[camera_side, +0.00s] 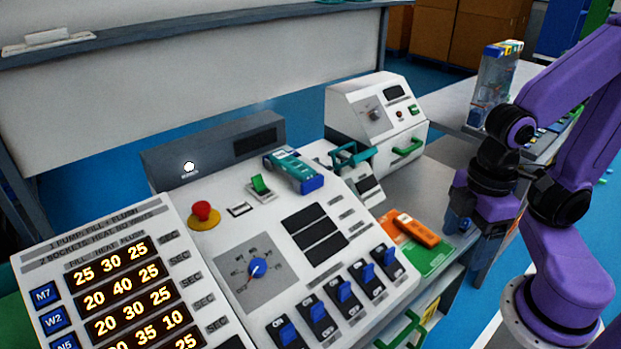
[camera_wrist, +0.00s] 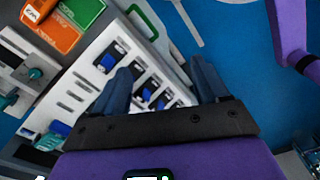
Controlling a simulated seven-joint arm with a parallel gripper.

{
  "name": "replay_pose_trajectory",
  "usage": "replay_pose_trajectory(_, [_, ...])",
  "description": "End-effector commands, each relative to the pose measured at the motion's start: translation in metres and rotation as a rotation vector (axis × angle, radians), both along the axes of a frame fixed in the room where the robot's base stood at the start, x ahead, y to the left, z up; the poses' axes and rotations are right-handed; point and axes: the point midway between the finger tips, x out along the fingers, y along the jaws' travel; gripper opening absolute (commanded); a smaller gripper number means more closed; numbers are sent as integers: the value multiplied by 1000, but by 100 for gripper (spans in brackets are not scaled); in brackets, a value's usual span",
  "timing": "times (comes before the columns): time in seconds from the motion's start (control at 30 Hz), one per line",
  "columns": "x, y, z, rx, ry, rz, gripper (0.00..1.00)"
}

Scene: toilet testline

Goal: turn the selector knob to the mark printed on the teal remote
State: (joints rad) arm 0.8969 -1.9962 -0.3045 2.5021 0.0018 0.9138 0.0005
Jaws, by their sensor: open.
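The selector knob (camera_side: 257,267) is a small blue knob with a white pointer on a grey dial plate, with marks around it, on the sloping white console. The teal remote (camera_side: 293,170) has a blue end and lies on the upper part of the console; its printed mark is too small to read. My gripper (camera_side: 458,220) is to the right of the console, well apart from the knob. In the wrist view, its two fingers (camera_wrist: 163,85) are spread and empty, above a row of blue rocker switches (camera_wrist: 135,70). I cannot make out the knob there.
A red emergency button (camera_side: 204,214) and a green switch (camera_side: 260,187) stand above the knob. A lit number board (camera_side: 110,280) is at left. A white box (camera_side: 378,115) stands behind.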

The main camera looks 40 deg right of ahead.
Motion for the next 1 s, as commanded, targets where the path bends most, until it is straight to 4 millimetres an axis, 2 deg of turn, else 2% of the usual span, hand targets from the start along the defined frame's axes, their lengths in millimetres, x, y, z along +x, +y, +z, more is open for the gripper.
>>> replay_pose_trajectory(0.33, [0, 0, 0, 0, 0, 0, 74])
replay_pose_trajectory(0.37, [0, 0, 0, 0, 0, 0, 70])
replay_pose_trajectory(0.4, [0, 0, 0, 0, 0, 1, 62])
replay_pose_trajectory(0.57, [13, 13, 4, 15, -10, 73, 62])
replay_pose_trajectory(0.67, [34, 33, 10, 37, -31, 196, 62])
replay_pose_trajectory(1.0, [131, 121, 36, 92, -182, 764, 62])
